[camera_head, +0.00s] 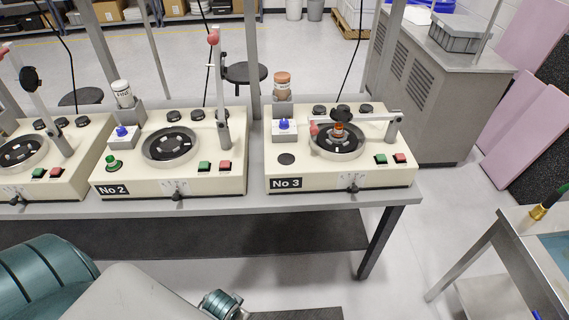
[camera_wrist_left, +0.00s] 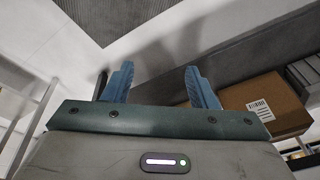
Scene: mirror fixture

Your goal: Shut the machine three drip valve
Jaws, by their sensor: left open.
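Machine No 3 (camera_head: 340,178) is a cream box at the right end of the bench in the head view. A blue-knobbed fitting (camera_head: 284,125) sits on its left, below a brown-capped bottle (camera_head: 282,82) in a grey holder. A small black lever (camera_head: 353,188) is at its front edge, by a white scale. I cannot tell which part is the drip valve. A pivoting arm lies level over its round plate (camera_head: 338,141). My left gripper (camera_wrist_left: 160,82) is open and empty in the left wrist view, away from the machine. My right gripper is not in view.
Machine No 2 (camera_head: 170,183) stands left of No 3, its arm upright, with another machine (camera_head: 75,175) further left. Grey posts rise behind the bench. A metal table (camera_head: 520,219) is at right. The left wrist view shows a cardboard box (camera_wrist_left: 265,103).

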